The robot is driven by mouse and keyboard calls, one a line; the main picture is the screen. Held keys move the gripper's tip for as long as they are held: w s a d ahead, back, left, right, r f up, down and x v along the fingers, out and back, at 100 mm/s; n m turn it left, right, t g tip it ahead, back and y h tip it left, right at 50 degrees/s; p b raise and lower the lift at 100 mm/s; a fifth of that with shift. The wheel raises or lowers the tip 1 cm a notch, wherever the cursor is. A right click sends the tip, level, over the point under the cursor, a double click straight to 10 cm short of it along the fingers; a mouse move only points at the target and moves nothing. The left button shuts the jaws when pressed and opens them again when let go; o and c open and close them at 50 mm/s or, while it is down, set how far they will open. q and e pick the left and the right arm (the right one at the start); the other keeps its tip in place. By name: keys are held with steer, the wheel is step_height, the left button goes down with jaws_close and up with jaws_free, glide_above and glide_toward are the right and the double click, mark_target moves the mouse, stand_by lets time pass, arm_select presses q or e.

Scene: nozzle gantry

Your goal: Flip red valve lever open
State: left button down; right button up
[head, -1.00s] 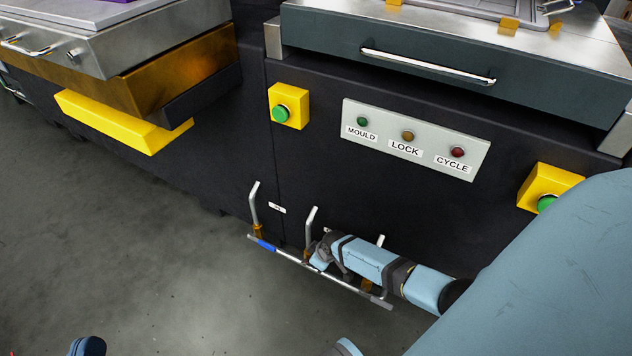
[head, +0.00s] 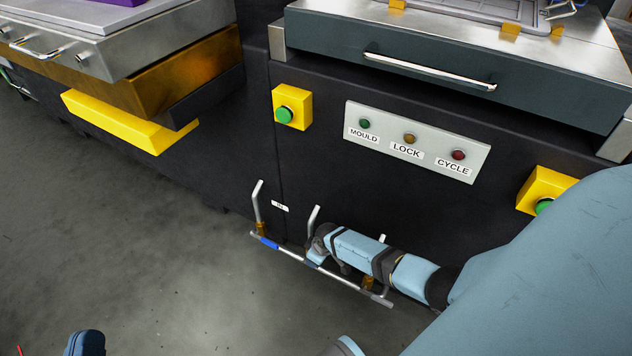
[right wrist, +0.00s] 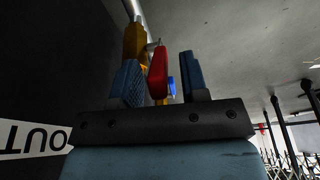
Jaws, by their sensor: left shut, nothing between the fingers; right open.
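The red valve lever (right wrist: 157,72) shows in the right wrist view, standing between the two blue fingers of my right gripper (right wrist: 162,84). The fingers are apart, with a gap visible on the lever's right; contact on its left is unclear. A yellow-orange fitting (right wrist: 135,42) and a bit of blue show behind it. In the head view my right gripper (head: 318,247) is low by the machine's pipe (head: 290,255), and it hides the lever there. Only the blue end of my left gripper (head: 85,344) shows at the bottom left edge, shut and away from the machine.
The pipe runs low along the dark machine front, with bent metal rods (head: 258,203) above it and a blue band (head: 269,243). A panel (head: 416,142) reads MOULD, LOCK, CYCLE. Yellow button boxes (head: 291,107) flank it. Grey floor at left is free.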

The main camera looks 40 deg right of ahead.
steer(key=p+v, duration=0.2)
steer(key=v, duration=0.1)
steer(key=shift+r, duration=0.15)
arm_select(q)
steer(key=s+a+f+g+y+p, duration=0.1)
steer(key=a+f+g+y+p, duration=0.2)
steer(key=f, duration=0.4)
steer(key=shift+a+f+n+g+y+p, duration=0.3)
steer(key=shift+a+f+g+y+p, duration=0.15)
steer(key=shift+p, duration=0.5)
arm_select(e)
steer(key=v, duration=1)
steer(key=shift+r, duration=0.25)
arm_select(q)
steer(key=shift+r, duration=0.1)
arm_select(e)
steer(key=shift+s+d, duration=0.1)
steer(key=shift+s, duration=0.05)
